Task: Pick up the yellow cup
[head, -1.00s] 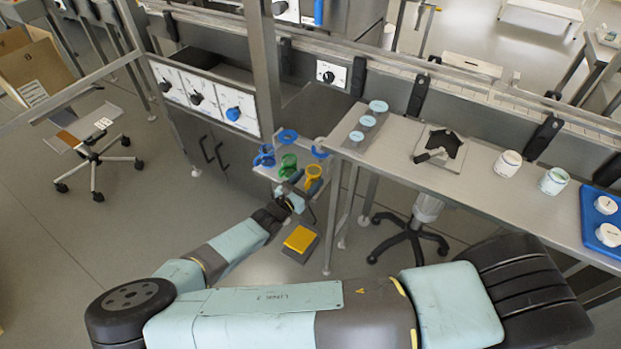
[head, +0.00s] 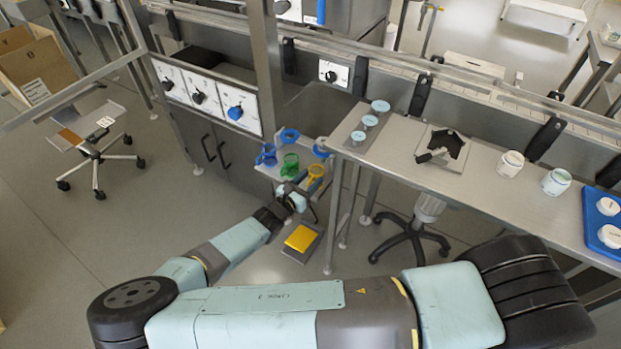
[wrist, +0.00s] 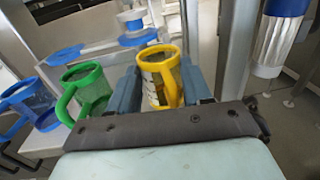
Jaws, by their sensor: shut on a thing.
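The cup is upright or nearly so. I cannot tell whether its base touches the tray.
A green cup (wrist: 86,88) stands just left of my gripper, with a blue cup (wrist: 30,103) beyond it. Blue rings (wrist: 66,56) lie behind them on the tray (wrist: 48,140). A metal post (wrist: 235,50) rises close on the right. The steel counter (head: 470,185) is right of the tray.

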